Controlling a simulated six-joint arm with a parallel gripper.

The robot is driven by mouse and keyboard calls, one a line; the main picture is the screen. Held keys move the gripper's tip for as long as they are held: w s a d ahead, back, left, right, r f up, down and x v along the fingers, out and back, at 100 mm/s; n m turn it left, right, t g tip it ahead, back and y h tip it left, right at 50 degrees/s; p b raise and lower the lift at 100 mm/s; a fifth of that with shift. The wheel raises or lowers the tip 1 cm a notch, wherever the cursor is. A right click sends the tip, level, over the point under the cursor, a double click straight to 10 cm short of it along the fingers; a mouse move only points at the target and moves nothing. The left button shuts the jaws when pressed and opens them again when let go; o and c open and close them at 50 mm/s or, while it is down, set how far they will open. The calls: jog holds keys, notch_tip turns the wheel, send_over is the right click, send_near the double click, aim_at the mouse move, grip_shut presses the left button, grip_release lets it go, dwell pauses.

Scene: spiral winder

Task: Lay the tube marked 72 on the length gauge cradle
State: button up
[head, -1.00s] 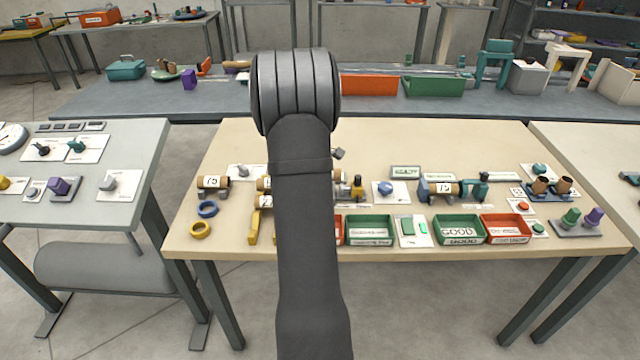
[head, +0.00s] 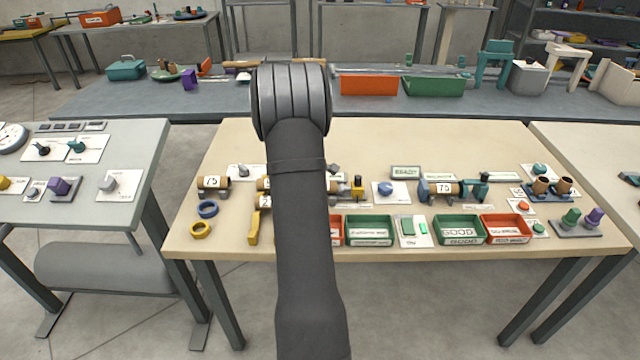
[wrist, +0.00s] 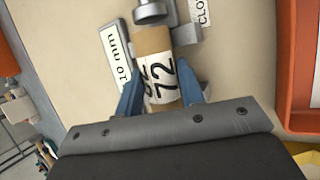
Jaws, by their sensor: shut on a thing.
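In the wrist view a brown cardboard tube (wrist: 153,42) with a white label marked 72 lies between the two blue fingers of my gripper (wrist: 160,92). My gripper is shut on it. The tube's far end is close to grey metal parts (wrist: 186,34); I cannot tell whether they touch. In the head view my arm hides my gripper and most of this spot. A label ending in 2 (head: 265,202) shows just left of my arm, by a yellow upright piece (head: 253,228). I cannot tell which fixture is the length gauge cradle.
A plate marked 10 mm (wrist: 117,55) lies left of the tube, and an orange bin wall (wrist: 296,70) stands at right. Tubes marked 75 lie at the left (head: 212,183) and in a blue fixture (head: 444,188). Green and red bins (head: 459,229) line the front edge.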

jog(key=shift+f, duration=0.25)
jog(key=o, duration=1)
jog(key=shift+c, duration=0.2)
jog(key=shift+r, duration=0.35)
jog(key=v, duration=1.2)
jog(key=shift+r, duration=0.25)
